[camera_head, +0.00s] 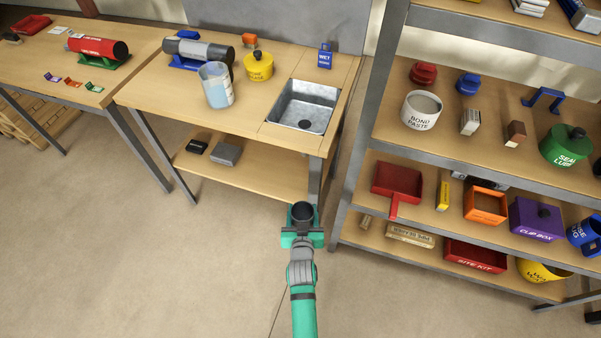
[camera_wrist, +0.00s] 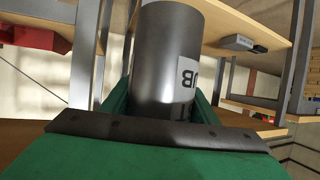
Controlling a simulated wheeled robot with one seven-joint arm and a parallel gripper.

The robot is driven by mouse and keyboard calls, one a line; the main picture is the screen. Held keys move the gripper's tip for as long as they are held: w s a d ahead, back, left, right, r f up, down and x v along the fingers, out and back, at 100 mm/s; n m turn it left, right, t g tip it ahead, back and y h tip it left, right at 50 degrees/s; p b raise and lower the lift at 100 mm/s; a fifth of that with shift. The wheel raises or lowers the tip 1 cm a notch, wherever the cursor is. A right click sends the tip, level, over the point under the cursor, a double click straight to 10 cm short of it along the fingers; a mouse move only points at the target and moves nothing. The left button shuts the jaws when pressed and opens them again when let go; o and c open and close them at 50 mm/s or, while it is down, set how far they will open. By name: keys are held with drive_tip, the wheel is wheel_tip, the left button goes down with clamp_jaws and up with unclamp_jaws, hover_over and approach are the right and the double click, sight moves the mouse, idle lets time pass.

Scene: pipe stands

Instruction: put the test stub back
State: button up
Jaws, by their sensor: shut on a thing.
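A dark grey cylindrical stub (camera_wrist: 167,62) with a white label stands between the fingers of my gripper (camera_wrist: 160,110) in the wrist view. Only part of the label's lettering shows. In the head view the stub (camera_head: 302,212) appears as a short dark tube with its open end up. My green gripper (camera_head: 302,236) is shut on it, in front of the workbench's right leg and left of the shelf rack. The lower part of the stub is hidden by the gripper.
The workbench (camera_head: 160,108) carries a sink (camera_head: 305,106), a beaker (camera_head: 216,86), a yellow pot (camera_head: 259,67) and a grey pipe on a blue stand (camera_head: 198,52). A red pipe lies on a green stand (camera_head: 97,47) at left. The loaded shelf rack (camera_head: 385,155) stands at right.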

drive_tip(key=s+f, duration=0.4)
drive_tip(key=f, duration=0.1)
drive_tip(key=shift+s+f, duration=0.35)
